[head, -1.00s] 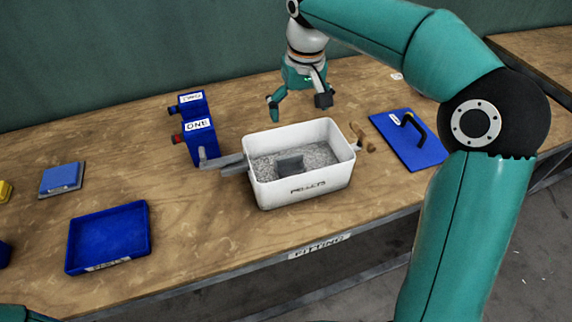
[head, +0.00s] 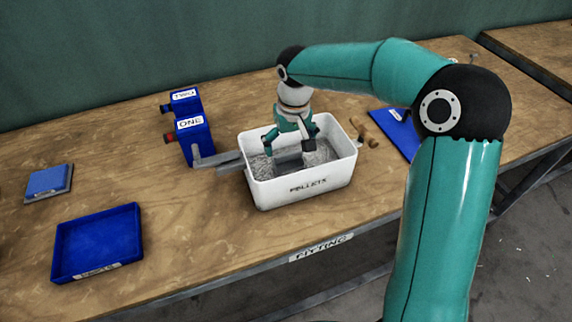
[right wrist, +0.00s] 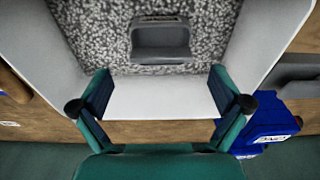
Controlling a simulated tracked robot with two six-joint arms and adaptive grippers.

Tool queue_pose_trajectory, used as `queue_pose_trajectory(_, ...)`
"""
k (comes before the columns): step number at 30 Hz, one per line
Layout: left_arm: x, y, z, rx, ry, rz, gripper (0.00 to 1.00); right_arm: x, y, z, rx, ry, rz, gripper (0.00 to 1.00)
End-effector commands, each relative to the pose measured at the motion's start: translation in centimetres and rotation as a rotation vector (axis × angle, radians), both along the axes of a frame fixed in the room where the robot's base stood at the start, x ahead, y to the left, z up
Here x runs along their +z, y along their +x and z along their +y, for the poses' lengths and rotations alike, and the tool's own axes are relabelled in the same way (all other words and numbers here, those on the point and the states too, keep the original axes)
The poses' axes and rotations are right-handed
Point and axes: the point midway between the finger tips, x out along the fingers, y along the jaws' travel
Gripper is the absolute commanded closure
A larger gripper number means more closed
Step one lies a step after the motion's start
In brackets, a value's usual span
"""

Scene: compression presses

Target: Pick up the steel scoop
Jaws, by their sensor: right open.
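The steel scoop (right wrist: 160,42) is a grey, open-fronted scoop resting on the pellets in the white PELLETS bin (head: 305,192). In the head view the scoop (head: 287,156) is partly hidden by my right gripper (head: 289,149). The right gripper is open, points down over the bin and holds nothing. In the right wrist view its fingers (right wrist: 160,95) are spread over the near part of the bin, and the scoop lies ahead of them, apart from both. My left gripper is not in view.
Blue presses labelled ONE (head: 194,140) and TWO (head: 183,98) stand left of the bin, with grey bars reaching toward its wall. A blue tray (head: 97,240) lies front left. A wooden-handled item (head: 364,131) and a blue board (head: 397,133) lie right.

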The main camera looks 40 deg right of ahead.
Motion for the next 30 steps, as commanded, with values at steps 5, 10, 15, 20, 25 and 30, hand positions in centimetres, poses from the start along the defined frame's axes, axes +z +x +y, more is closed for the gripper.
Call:
queue_pose_trajectory(5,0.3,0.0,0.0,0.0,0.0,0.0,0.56,-1.1,0.1,0.0,0.0,0.0,0.004,0.0)
queue_pose_trajectory(10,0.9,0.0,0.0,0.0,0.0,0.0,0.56,-3.5,0.3,0.0,0.001,0.0,0.005,0.0)
queue_pose_trajectory(15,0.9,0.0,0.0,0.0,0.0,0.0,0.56,-5.2,0.6,0.0,0.0,0.0,0.002,0.0)
queue_pose_trajectory(20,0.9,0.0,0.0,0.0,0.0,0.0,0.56,-5.4,0.6,-0.1,0.0,0.0,-0.001,0.0)
queue_pose_trajectory(25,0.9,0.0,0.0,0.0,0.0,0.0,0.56,-5.4,0.6,-0.1,0.0,0.0,-0.001,0.13)
queue_pose_trajectory(30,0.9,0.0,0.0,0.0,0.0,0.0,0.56,-5.4,0.6,0.0,0.0,0.0,0.0,0.42)
